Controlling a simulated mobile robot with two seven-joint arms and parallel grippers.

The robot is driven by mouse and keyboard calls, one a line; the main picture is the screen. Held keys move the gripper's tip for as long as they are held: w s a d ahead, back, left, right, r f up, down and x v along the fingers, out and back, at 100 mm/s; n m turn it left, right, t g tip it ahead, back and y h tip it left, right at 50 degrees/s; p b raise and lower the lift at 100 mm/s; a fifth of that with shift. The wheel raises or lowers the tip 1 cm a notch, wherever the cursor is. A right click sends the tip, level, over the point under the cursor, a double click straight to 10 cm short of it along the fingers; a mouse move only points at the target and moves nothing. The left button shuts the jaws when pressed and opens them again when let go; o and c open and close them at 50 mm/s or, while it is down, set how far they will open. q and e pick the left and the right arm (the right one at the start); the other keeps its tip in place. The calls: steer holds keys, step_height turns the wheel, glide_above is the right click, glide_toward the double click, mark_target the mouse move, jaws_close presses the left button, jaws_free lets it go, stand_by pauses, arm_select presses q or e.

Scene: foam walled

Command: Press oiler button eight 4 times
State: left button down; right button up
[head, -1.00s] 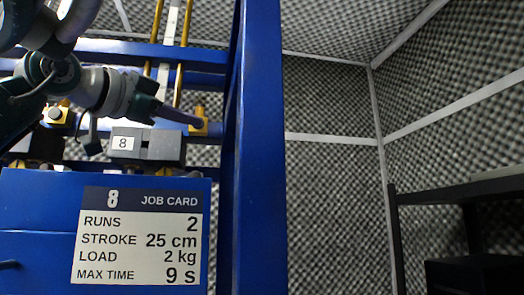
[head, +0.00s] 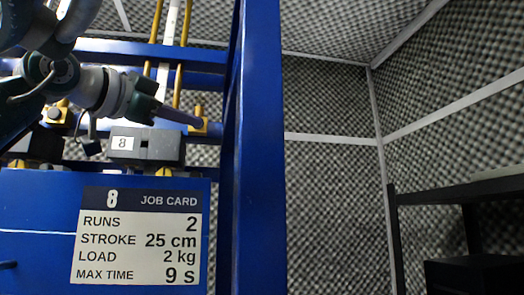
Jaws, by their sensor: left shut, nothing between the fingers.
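A dark grey block with a white label reading 8 (head: 123,143) sits on the blue frame above the job card. Just above its right end is a small brass fitting (head: 199,128), which I take to be oiler eight. My left gripper (head: 198,122) reaches in from the left, shut and empty, with its narrow tip at the front of this fitting. The tip covers the fitting's middle, so its button is hidden, and I cannot tell whether they touch. My right gripper is not in view.
A job card (head: 137,236) numbered 8 is on the blue panel below. A similar brass fitting (head: 57,116) with a dark round button is at the left. A tall blue post (head: 258,150) stands close right of the tip. A dark shelf (head: 460,190) stands far right.

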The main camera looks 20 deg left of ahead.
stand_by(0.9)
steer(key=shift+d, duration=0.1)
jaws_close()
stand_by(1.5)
